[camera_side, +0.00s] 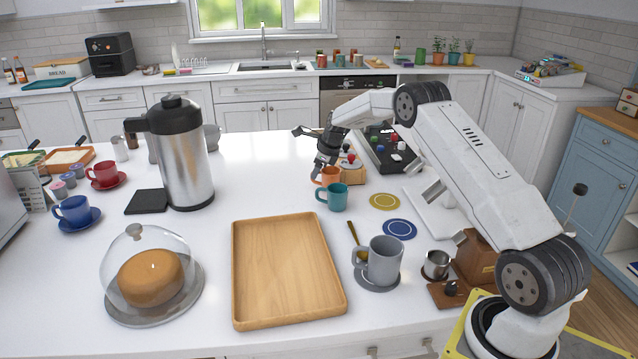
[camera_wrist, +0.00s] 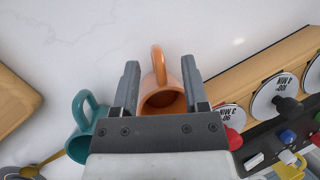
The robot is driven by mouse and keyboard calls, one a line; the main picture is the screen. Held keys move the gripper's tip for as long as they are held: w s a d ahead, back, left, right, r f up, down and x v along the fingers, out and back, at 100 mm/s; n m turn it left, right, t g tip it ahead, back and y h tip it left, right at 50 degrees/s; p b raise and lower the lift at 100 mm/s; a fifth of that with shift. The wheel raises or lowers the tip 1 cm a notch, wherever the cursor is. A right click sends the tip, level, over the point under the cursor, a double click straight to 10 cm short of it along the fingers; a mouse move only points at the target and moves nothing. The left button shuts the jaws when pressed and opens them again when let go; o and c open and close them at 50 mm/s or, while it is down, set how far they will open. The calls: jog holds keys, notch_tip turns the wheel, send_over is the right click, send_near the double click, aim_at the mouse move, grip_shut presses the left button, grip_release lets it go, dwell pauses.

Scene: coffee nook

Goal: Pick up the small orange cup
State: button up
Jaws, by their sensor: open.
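The small orange cup (camera_side: 328,176) stands on the white counter behind a teal cup (camera_side: 333,196) in the side view. In the wrist view the orange cup (camera_wrist: 163,98) sits between the two fingers, its handle pointing up the picture. My gripper (camera_wrist: 157,88) is open, with one finger on each side of the cup and a small gap showing at each side near the handle. In the side view my gripper (camera_side: 322,166) reaches down at the orange cup. The cup's lower part is hidden by the gripper body in the wrist view.
The teal cup (camera_wrist: 88,128) stands close to the left finger in the wrist view. A wooden block with white dials (camera_wrist: 262,100) lies close on the right.

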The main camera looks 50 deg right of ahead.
grip_shut()
dwell(1.5)
